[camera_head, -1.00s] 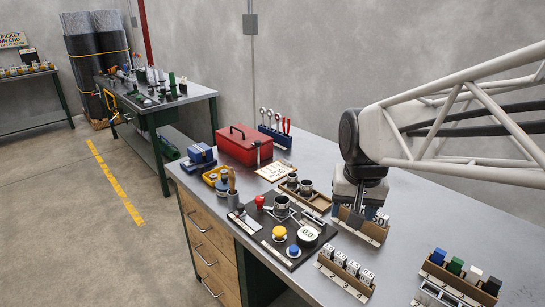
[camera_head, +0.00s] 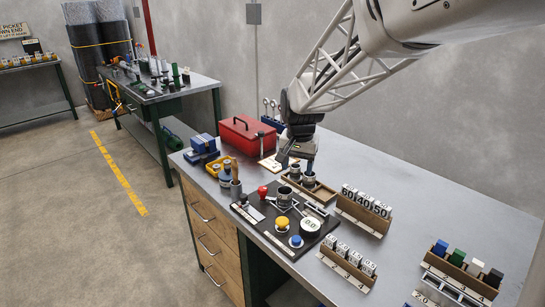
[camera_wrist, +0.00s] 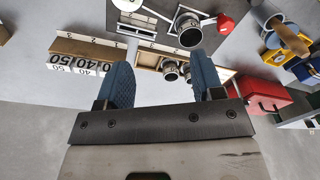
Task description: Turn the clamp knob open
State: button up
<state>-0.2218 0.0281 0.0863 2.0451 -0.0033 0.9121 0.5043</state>
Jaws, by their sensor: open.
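The black fixture board (camera_head: 262,218) lies on the bench. It carries a red knob (camera_head: 262,191), an open metal cup (camera_head: 285,195), a yellow button (camera_head: 282,223), a blue button (camera_head: 295,241) and a round 0.0 display (camera_head: 310,226). I cannot tell which part is the clamp knob. My gripper (camera_head: 298,166) is above the small wooden tray behind the board, apart from the board. In the wrist view my gripper (camera_wrist: 161,62) has two blue fingers spread wide, with nothing held between them. The red knob (camera_wrist: 225,22) and the cup (camera_wrist: 188,28) show beyond the fingertips.
The wooden tray (camera_head: 322,194) holds metal rings under my gripper. A rack of 60, 40, 50 blocks (camera_head: 366,203) stands right of it. Another block rack (camera_head: 346,266) is in front.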

jog(key=m, duration=0.1)
send_over(263, 188)
jog(key=shift+g, duration=0.4)
notch_tip(263, 188, down, 10)
jog(key=shift+w+a, duration=0.1)
jog(key=shift+f, duration=3.9)
jog(key=c, duration=0.9)
